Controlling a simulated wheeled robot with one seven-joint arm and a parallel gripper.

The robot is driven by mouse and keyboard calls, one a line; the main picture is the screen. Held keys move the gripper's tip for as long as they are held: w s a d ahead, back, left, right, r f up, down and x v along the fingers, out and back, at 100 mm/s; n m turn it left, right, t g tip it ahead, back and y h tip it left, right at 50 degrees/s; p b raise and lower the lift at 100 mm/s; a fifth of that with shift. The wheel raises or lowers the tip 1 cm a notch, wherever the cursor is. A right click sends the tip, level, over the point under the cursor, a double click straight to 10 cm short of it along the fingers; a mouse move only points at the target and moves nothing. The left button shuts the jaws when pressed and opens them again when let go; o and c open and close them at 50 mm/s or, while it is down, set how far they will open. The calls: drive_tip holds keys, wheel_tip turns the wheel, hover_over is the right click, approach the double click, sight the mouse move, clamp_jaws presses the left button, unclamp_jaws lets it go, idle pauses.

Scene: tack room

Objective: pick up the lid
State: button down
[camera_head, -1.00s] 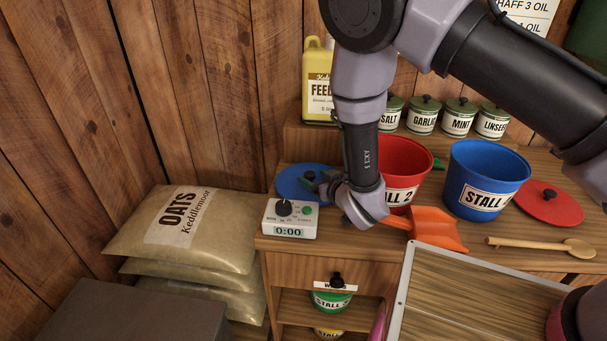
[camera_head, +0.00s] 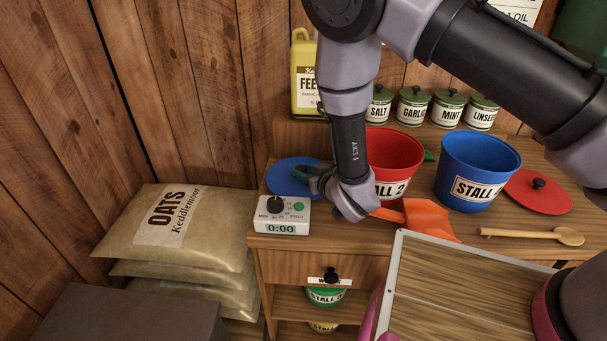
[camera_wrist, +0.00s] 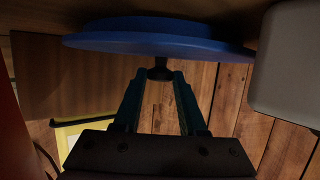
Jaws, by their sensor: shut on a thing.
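The blue lid (camera_head: 285,178) lies flat, knob upward, at the left end of the wooden counter, behind the timer. In the wrist view the lid (camera_wrist: 150,40) fills the top of the picture, and its black knob (camera_wrist: 160,72) sits between the fingertips. My gripper (camera_head: 304,174) reaches it from the right and is shut on the knob; the fingers also show in the wrist view (camera_wrist: 160,80). I cannot tell whether the lid touches the counter. A red lid (camera_head: 528,195) with a black knob lies at the far right.
The timer (camera_head: 281,217) stands just in front of the blue lid. The red bucket (camera_head: 395,150), blue bucket (camera_head: 462,188) and orange scoop (camera_head: 428,218) are to the right. A yellow jug (camera_head: 303,90) and several tins (camera_head: 413,107) stand behind. Oats sacks (camera_head: 190,225) lie at left.

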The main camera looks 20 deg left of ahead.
wheel_tip(320, 180, up, 18)
idle(0.6)
drive_tip(key=shift+f, duration=0.15)
idle(0.6)
drive_tip(key=shift+d, duration=0.1)
